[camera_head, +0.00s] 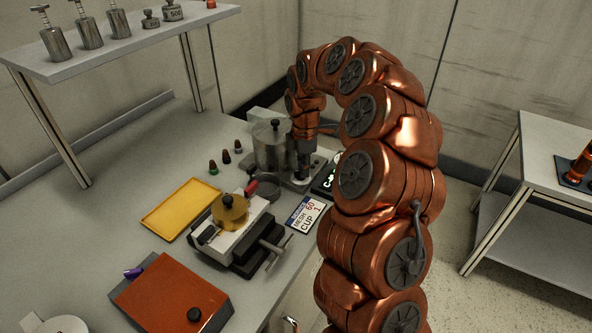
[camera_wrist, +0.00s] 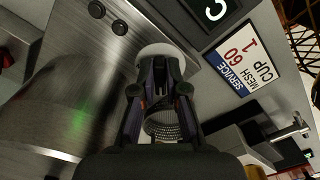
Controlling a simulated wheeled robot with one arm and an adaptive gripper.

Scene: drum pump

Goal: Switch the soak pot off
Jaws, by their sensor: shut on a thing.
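The soak pot (camera_head: 270,148) is a metal cylinder with a lid and black lid knob at the back of the bench. Its curved wall (camera_wrist: 65,95) fills the left of the wrist view, with a green glow on it. My gripper (camera_head: 303,176) points down at the front right of the pot. In the wrist view my gripper (camera_wrist: 160,66) has its fingertips together over a pale round disc (camera_wrist: 168,50) on the metal base. The knob between the fingertips is mostly hidden. A dark mesh-textured piece (camera_wrist: 163,126) shows between the fingers; I cannot tell what it is.
A black display (camera_wrist: 216,12) with a lit character and a "Service mesh 60 cup 1" card (camera_head: 305,214) lie close by. A vise (camera_head: 240,235) with a brass piece, a yellow tray (camera_head: 182,207) and an orange box (camera_head: 172,296) stand nearer the front.

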